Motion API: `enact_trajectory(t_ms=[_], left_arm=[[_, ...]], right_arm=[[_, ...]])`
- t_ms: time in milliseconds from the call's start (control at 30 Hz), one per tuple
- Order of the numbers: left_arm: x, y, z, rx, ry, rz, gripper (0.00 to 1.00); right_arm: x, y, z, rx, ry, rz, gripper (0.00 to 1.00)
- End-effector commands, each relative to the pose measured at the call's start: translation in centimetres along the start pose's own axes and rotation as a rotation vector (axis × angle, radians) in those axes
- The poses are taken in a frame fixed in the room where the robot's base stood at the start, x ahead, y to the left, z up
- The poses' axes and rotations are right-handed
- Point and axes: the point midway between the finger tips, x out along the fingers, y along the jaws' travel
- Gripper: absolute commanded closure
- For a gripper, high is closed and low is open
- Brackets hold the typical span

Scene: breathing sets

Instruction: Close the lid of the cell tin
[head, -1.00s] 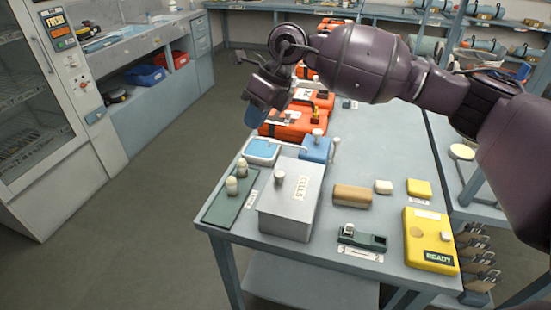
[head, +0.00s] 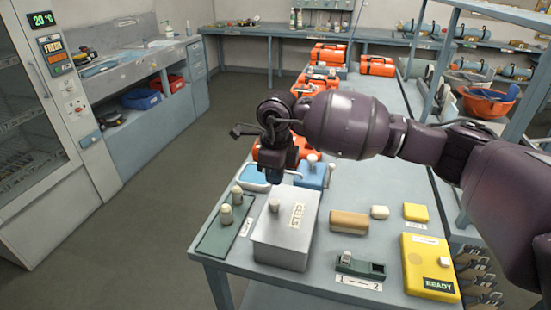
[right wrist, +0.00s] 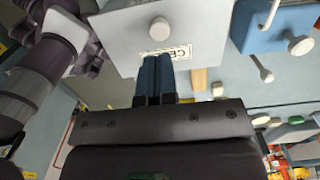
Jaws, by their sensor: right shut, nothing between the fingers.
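The cell tin (head: 282,255) is a grey box near the front left of the table. Its lid (head: 290,228) carries a round knob and a "CELLS" label, and looks flat over the box; I cannot tell whether it is fully seated. The lid also shows in the right wrist view (right wrist: 200,30). My right gripper (right wrist: 156,60) is shut and empty, its blue fingertips side by side in front of the label in that view. In the head view, the right gripper (head: 268,188) is over the tin's far edge; whether it touches is unclear. My left gripper is not seen.
A green tray (head: 217,240) with two pale-capped items lies left of the tin. A blue box (head: 312,176) and blue-topped tray stand behind. To the right are a brown block (head: 349,222), a green holder (head: 360,266) and a yellow case (head: 428,265).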

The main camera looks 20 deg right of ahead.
Motion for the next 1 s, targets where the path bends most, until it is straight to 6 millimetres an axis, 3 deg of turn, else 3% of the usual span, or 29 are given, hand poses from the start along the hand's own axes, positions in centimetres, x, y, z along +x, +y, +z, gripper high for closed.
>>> enact_trajectory(t_ms=[200,400,833,1000], left_arm=[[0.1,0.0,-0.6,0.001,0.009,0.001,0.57],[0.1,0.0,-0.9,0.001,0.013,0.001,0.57],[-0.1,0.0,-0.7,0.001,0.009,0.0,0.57],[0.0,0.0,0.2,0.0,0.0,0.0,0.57]], right_arm=[[3.5,0.1,0.0,0.0,0.002,0.003,1.0],[5.4,0.0,0.0,0.001,0.0,0.002,1.0],[5.9,0.0,0.0,0.0,0.0,0.0,1.0],[6.7,0.0,0.1,0.0,0.001,0.001,1.0]])
